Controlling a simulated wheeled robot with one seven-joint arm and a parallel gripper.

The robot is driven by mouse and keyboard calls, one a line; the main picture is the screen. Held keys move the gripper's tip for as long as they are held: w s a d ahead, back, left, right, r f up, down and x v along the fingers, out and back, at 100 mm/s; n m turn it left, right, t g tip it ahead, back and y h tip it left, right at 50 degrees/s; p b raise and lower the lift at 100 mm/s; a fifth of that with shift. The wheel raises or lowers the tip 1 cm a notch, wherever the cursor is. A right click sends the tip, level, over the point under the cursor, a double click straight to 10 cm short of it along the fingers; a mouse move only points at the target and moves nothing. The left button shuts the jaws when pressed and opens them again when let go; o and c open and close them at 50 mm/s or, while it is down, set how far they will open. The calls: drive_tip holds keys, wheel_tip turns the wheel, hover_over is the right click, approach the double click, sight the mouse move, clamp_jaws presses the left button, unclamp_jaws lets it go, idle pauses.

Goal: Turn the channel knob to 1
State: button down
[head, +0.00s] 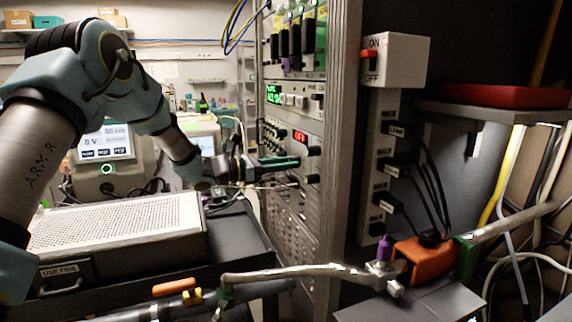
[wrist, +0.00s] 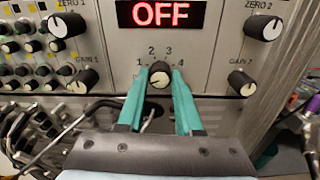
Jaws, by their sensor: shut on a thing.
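The channel knob (wrist: 159,82) is a small dark knob with a pale face, on a grey panel in the wrist view. The numbers 1, 2, 3 and 4 are printed in an arc around its top, with 1 at the left. My gripper (wrist: 160,92) has its two teal fingers on either side of the knob and is shut on it. I cannot tell clearly which number the knob points to. In the head view my gripper (head: 290,161) reaches the rack panel from the left, and the knob is hidden by the fingers there.
A red OFF display (wrist: 160,14) is above the knob. The ZERO 1 (wrist: 68,24), ZERO 2 (wrist: 264,28), GAIN 1 (wrist: 84,80) and GAIN 2 (wrist: 242,82) knobs surround it. Cables (wrist: 30,138) lie at lower left. A metal rack post (head: 342,120) stands at right of the panel.

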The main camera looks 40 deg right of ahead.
drive_tip(key=shift+f+b, duration=0.2)
drive_tip(key=shift+b, duration=0.4)
drive_tip(key=m+b, duration=0.8)
drive_tip(key=b, duration=0.8)
drive_tip(key=shift+m, duration=0.4)
drive_tip(key=shift+r, duration=0.1)
drive_tip(key=c, duration=0.6)
unclamp_jaws()
drive_tip(key=b+v, duration=0.1)
drive_tip(key=v, duration=1)
